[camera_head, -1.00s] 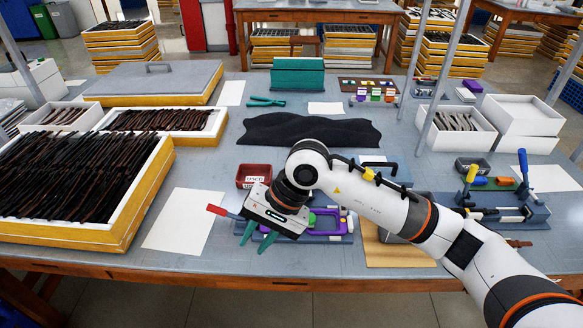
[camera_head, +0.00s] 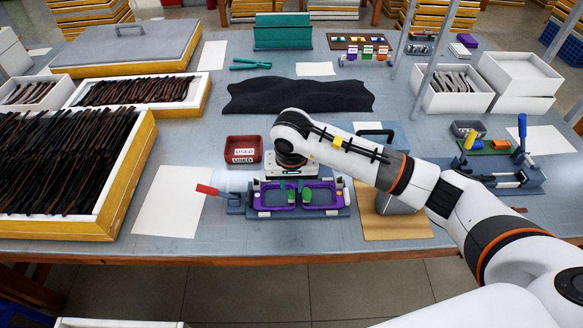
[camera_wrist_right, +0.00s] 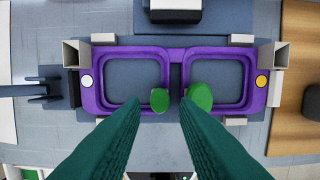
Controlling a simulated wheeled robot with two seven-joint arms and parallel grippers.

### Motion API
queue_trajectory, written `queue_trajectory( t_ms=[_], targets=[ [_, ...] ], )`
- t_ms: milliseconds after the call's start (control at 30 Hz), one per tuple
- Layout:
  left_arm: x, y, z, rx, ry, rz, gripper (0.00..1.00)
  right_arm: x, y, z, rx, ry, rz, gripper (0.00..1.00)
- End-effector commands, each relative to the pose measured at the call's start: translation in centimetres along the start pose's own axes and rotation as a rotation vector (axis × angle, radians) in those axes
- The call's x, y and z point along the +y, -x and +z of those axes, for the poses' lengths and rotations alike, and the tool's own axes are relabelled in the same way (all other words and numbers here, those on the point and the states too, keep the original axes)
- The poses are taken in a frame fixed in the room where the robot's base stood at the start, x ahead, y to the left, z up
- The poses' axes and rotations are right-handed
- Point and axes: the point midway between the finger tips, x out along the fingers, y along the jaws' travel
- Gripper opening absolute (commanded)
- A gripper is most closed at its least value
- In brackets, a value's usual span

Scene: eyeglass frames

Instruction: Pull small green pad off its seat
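A purple eyeglass frame (camera_head: 298,197) lies in a grey fixture (camera_head: 330,212) at the front middle of the table. In the right wrist view the purple frame (camera_wrist_right: 88,98) has two green pads at its bridge: a smaller one (camera_wrist_right: 159,100) and a larger one (camera_wrist_right: 200,96). My right gripper (camera_wrist_right: 160,104) is open, its teal fingers pointing at the bridge. The smaller pad shows between the fingertips; the right fingertip partly overlaps the larger pad. Contact cannot be told. In the head view the right gripper (camera_head: 292,190) is above the frame. My left gripper is not in view.
A red bin labelled USED (camera_head: 243,149) stands behind the fixture. A red-handled clamp (camera_head: 207,190) is at its left, and a wooden board (camera_head: 400,225) at its right. White paper (camera_head: 168,203) lies to the left. A black cloth (camera_head: 300,95) lies farther back.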

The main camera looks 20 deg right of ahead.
Motion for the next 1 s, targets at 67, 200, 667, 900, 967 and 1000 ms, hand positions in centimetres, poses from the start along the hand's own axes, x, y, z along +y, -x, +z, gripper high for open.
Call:
queue_trajectory(
  t_ms=[67,200,667,900,967,1000],
  targets=[
    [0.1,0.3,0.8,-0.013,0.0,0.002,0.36,0.0,-1.1,-0.1,0.003,-0.001,-0.001,0.27],
    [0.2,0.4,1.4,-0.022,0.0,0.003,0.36,0.0,-2.3,0.0,0.001,-0.001,0.0,0.27],
    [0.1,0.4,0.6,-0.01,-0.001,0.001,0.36,0.0,-2.8,0.0,-0.001,0.0,0.001,0.13],
    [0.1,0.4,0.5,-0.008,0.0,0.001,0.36,0.0,-2.8,0.0,-0.001,0.0,0.001,0.0],
    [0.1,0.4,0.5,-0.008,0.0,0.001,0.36,0.0,-2.8,0.0,-0.001,0.0,0.001,0.0],
    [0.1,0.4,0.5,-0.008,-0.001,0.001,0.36,0.0,-2.7,0.0,-0.001,0.0,0.001,0.0]
  ],
)
